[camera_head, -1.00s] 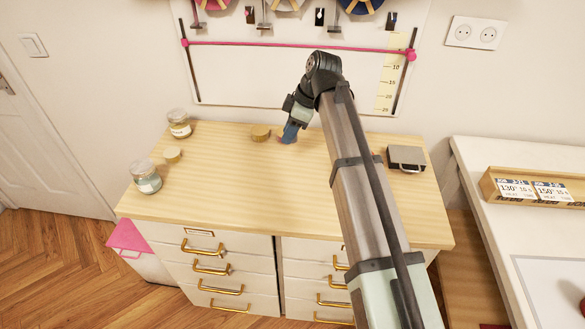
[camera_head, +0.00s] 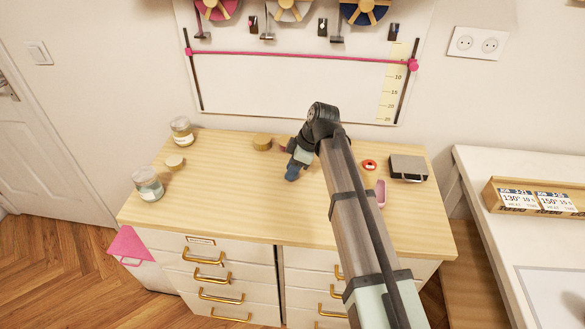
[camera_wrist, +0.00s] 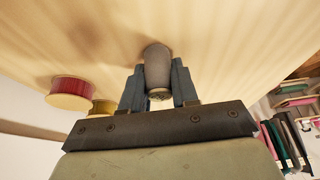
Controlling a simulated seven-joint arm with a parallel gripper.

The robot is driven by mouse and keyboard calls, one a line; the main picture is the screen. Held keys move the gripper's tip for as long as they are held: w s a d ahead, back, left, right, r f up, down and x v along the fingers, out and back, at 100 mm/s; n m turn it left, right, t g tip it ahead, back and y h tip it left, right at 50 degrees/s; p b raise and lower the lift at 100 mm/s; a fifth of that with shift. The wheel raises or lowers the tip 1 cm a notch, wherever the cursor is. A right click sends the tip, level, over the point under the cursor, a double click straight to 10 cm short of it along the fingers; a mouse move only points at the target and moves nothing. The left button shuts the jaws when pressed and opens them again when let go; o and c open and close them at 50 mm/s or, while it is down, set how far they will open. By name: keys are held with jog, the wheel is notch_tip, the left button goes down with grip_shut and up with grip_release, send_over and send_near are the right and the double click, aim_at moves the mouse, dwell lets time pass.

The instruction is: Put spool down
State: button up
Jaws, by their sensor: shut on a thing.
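My gripper (camera_wrist: 158,88) is shut on a greyish-brown spool (camera_wrist: 157,66) in the wrist view, with one blue finger on each side of it. The spool is close to the light wooden top. I cannot tell whether it touches. In the head view my gripper (camera_head: 292,174) is low over the middle of the dresser top (camera_head: 230,195); the held spool is hidden there. A red spool (camera_wrist: 72,92) and a yellowish spool (camera_wrist: 103,107) stand to the left in the wrist view.
Two glass jars (camera_head: 148,184) and their round lids (camera_head: 262,143) are on the left and back of the dresser. A red ring-shaped item (camera_head: 369,164), a pink item (camera_head: 381,193) and a grey box (camera_head: 408,167) are at right. The front left is clear.

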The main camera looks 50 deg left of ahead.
jog(key=shift+f, duration=0.1)
jog(key=o, duration=1)
jog(key=v, duration=1.2)
